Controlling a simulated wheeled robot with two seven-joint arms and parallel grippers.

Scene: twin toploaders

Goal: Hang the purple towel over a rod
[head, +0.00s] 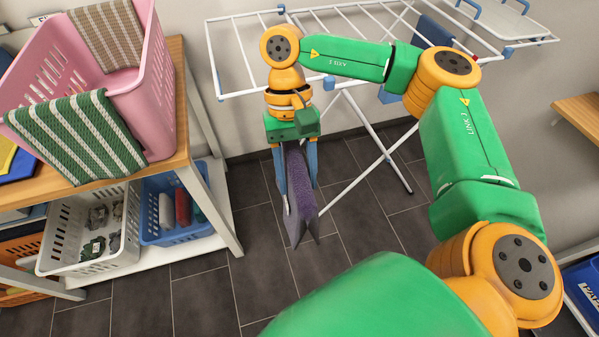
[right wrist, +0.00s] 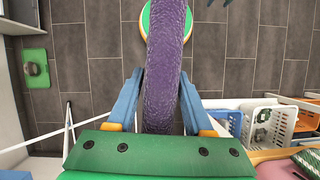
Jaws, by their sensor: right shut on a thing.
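The purple towel (head: 299,180) hangs folded from my right gripper (head: 301,192), in front of the drying rack and above the floor. My right gripper is shut on it, with a blue finger on each side. In the right wrist view the towel (right wrist: 164,75) runs between the two fingers (right wrist: 163,100) and out past the top edge. The white drying rack (head: 236,55) with its rods stands at the back, behind my right arm. A dark blue cloth (head: 434,32) hangs on the rack's right part. My left gripper does not show.
A wooden shelf unit (head: 180,75) stands at the left with a pink basket (head: 155,105) and a green striped towel (head: 75,135) over its rim. White (head: 60,262) and blue (head: 207,229) baskets sit below. The tiled floor (head: 230,285) between is clear.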

